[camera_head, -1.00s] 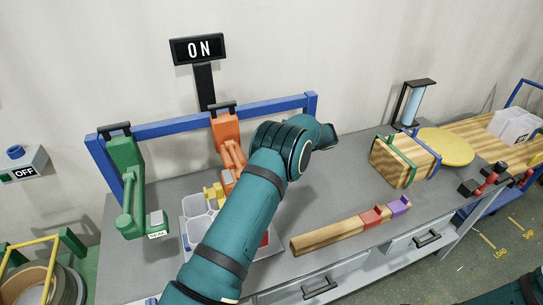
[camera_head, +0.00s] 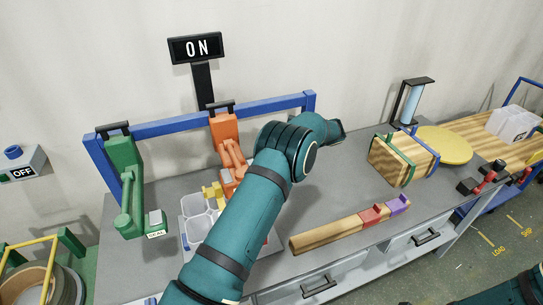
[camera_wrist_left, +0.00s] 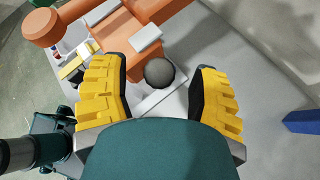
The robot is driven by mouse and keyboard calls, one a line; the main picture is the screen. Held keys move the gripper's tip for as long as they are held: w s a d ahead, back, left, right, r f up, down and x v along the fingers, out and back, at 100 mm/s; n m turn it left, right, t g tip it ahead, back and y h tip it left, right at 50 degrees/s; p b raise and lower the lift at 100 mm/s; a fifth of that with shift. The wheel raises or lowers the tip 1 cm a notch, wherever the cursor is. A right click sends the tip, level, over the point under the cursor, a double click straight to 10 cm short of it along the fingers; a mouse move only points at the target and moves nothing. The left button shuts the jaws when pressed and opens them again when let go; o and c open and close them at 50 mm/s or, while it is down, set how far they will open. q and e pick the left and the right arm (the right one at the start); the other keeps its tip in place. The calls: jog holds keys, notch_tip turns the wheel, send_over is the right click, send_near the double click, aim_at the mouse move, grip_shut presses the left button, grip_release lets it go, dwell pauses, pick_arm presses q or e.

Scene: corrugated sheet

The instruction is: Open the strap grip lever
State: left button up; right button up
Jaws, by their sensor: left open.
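The orange tool (camera_head: 225,130) stands at the blue rail, with a jointed arm reaching down behind my left arm. Its lower end is hidden in the head view. In the left wrist view, its orange body (camera_wrist_left: 130,25) fills the top left. A dark round knob (camera_wrist_left: 160,73) lies between the fingers of my left gripper (camera_wrist_left: 160,68), with visible gaps on both sides. The left gripper is open, with yellow fingers and black pads. My left forearm hides it in the head view. My right gripper is out of view.
A green tool (camera_head: 124,185) labelled SEAL stands left of the orange one. A white tray (camera_head: 187,232) sits between them, partly behind my arm. A wooden bar (camera_head: 325,233) lies on the grey bench to the right. An ON sign (camera_head: 195,48) stands behind.

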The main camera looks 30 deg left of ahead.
pick_arm(q)
jog(key=v, duration=0.9)
jog(key=shift+d, duration=0.2)
